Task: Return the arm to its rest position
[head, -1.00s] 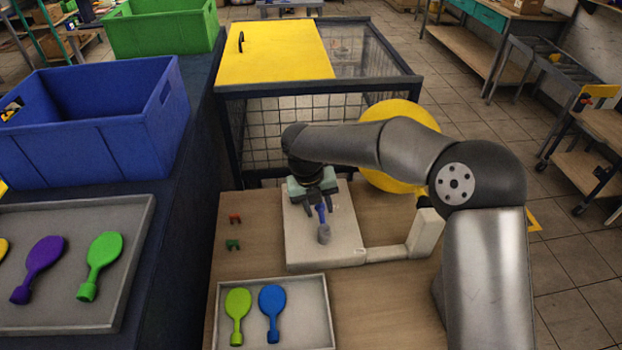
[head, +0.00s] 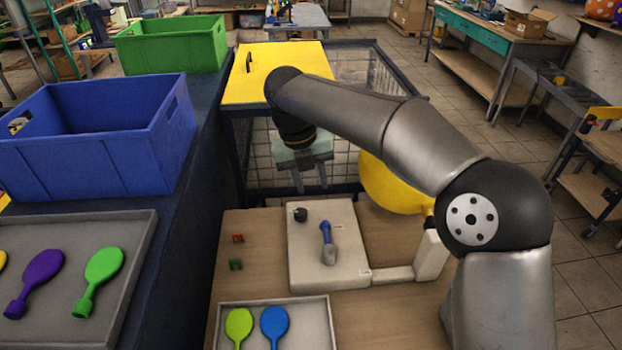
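My arm reaches left from the lower right. My gripper (head: 312,186) hangs pointing down, above and behind the white machine base (head: 345,260), in front of the wire cage. Its two fingers are apart with nothing visible between them. A blue and grey lever-like piece (head: 327,242) stands on the white base, below the gripper and clear of it. A black knob (head: 300,214) sits at the base's back left corner. A large yellow round thing (head: 390,188), possibly an inflated balloon, is behind the base, partly hidden by my arm.
The cage's yellow lid (head: 285,65) is behind my arm.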

